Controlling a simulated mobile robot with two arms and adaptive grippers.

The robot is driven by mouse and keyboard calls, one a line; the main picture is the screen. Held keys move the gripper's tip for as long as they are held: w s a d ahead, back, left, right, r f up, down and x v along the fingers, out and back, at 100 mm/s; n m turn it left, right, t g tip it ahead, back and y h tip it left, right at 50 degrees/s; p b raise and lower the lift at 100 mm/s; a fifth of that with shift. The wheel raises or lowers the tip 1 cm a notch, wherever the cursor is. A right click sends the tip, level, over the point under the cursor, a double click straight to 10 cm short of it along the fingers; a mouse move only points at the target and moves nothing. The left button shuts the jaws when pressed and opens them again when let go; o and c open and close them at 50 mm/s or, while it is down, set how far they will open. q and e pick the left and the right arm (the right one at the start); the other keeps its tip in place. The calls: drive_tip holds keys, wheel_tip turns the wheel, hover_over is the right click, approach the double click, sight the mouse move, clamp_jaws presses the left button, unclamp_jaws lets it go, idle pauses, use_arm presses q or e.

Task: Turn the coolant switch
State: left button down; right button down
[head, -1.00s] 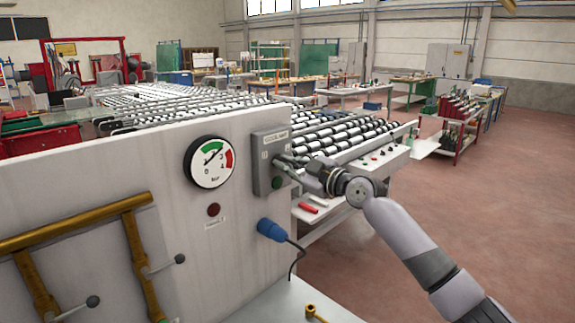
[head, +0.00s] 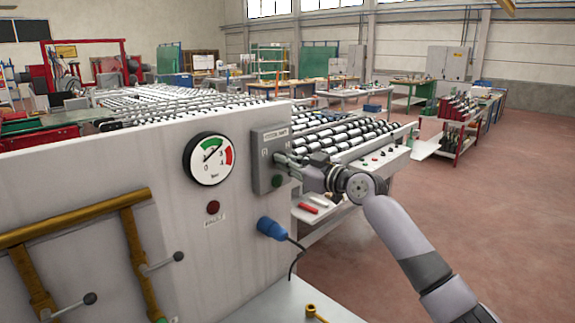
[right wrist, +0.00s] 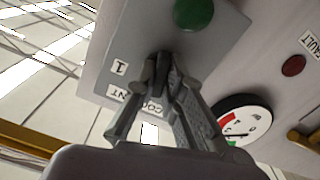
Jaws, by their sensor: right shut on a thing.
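The coolant switch box (head: 260,178) is a grey plate with a label on top, fixed near the right end of the light machine panel. My right gripper (head: 285,160) reaches it from the right, its fingertips at the upper middle of the box. In the right wrist view the right gripper (right wrist: 161,72) is shut on the dark switch knob (right wrist: 162,62), which its fingers mostly hide. The upside-down label (right wrist: 150,105) and a "1" mark show beside the fingers. My left gripper is not in view.
A green button (head: 277,181) sits on the same box, close to the fingers. A pressure gauge (head: 209,160) and a red lamp (head: 213,208) are to the left. A blue plug (head: 271,229) with a cable is below. Open floor (head: 480,220) lies to the right.

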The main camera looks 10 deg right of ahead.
drive_tip(key=m+p, duration=0.2)
drive_tip(key=m, duration=0.9)
drive_tip(key=shift+p, duration=0.3)
idle(0.3)
drive_tip(key=c, duration=1.7)
unclamp_jaws()
drive_tip(key=v, duration=1.2)
